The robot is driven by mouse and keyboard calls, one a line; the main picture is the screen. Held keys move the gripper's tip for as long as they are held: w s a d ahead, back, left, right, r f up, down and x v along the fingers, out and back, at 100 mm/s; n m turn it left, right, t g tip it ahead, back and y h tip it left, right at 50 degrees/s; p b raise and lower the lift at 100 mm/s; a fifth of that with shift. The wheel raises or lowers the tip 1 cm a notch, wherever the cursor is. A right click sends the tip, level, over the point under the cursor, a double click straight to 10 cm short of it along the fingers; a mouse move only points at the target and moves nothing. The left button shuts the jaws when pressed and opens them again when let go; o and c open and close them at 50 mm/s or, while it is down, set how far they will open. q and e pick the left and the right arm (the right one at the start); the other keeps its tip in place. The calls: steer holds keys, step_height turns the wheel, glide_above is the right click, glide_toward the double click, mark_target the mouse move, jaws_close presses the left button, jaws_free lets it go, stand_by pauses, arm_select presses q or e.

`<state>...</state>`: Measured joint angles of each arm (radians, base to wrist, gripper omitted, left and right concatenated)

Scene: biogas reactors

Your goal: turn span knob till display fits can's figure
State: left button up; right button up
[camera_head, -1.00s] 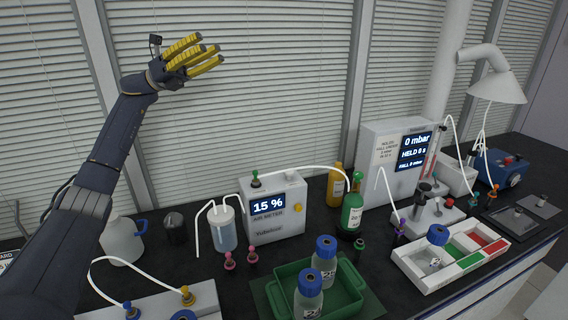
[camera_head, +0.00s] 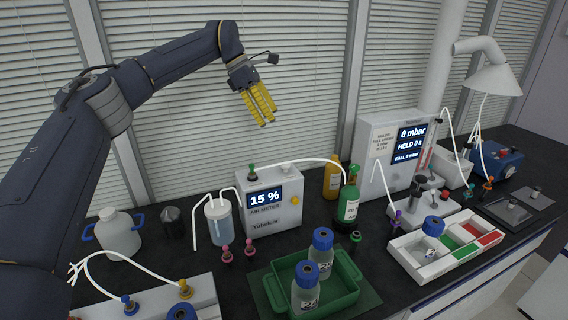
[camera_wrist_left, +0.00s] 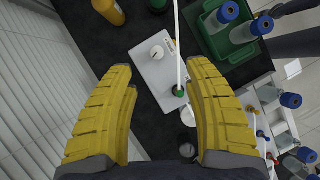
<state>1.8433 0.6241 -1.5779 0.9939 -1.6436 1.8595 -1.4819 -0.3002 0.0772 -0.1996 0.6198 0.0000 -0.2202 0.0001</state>
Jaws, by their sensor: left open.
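The air meter (camera_head: 272,209) is a white box on the bench, and its display (camera_head: 265,198) reads 15 %. My left gripper (camera_head: 262,115) is open and empty, fingers pointing down above the meter. The wrist view shows the meter (camera_wrist_left: 153,72) between the fingers. My right gripper is out of view.
A white hose runs from the green plug (camera_head: 252,172) on the meter to the green bottle. A clear jar (camera_head: 218,223) with tubes stands left of the meter. Pink plugs (camera_head: 227,253) and a green tray (camera_head: 341,294) with blue-capped bottles lie in front.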

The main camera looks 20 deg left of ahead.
arm_select(q)
steer(key=a+y, duration=0.1)
steer(key=a, duration=0.1)
glide_toward(285, 163)
steer(key=x, duration=0.9)
steer(key=shift+s+d+f, duration=0.1)
steer(key=shift+f, duration=0.2)
jaws_close()
stand_by(0.3)
